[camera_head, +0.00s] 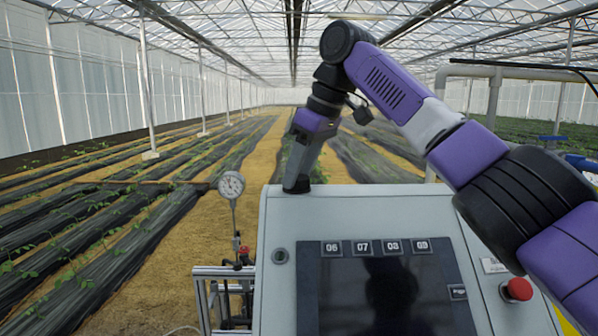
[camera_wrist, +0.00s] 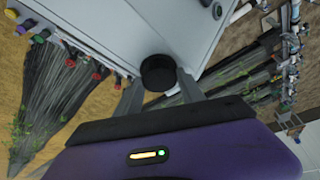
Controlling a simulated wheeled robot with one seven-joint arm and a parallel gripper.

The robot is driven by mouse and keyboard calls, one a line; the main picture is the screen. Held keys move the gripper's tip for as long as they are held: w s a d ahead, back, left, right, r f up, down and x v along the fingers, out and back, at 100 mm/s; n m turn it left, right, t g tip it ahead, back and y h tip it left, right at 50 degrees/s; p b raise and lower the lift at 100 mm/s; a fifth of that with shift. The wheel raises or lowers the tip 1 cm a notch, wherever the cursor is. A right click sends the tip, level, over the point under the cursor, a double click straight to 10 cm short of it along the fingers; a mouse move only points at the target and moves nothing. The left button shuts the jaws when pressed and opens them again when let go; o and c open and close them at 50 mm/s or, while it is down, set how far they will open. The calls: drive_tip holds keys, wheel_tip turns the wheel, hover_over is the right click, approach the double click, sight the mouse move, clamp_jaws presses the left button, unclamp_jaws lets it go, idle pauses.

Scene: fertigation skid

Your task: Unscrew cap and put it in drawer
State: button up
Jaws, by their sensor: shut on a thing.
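A round black cap (camera_wrist: 158,70) sits between the two grey fingers of my gripper (camera_wrist: 160,78) in the wrist view, against the grey cabinet's edge. My gripper is shut on the cap. No drawer can be made out in either view.
The cabinet front has a dark screen (camera_head: 385,290), number labels and a red button (camera_head: 517,290). A pressure gauge (camera_head: 231,185) stands on a thin pipe left of the cabinet. Several coloured fittings (camera_wrist: 40,37) and pipework (camera_wrist: 290,60) flank the cabinet in the wrist view.

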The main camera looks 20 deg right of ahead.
drive_tip(key=shift+d+n+g+y, duration=0.1)
drive_tip(key=shift+n+g+y, duration=0.25)
drive_tip(key=shift+n, duration=1.15)
drive_tip(key=o, duration=1.7)
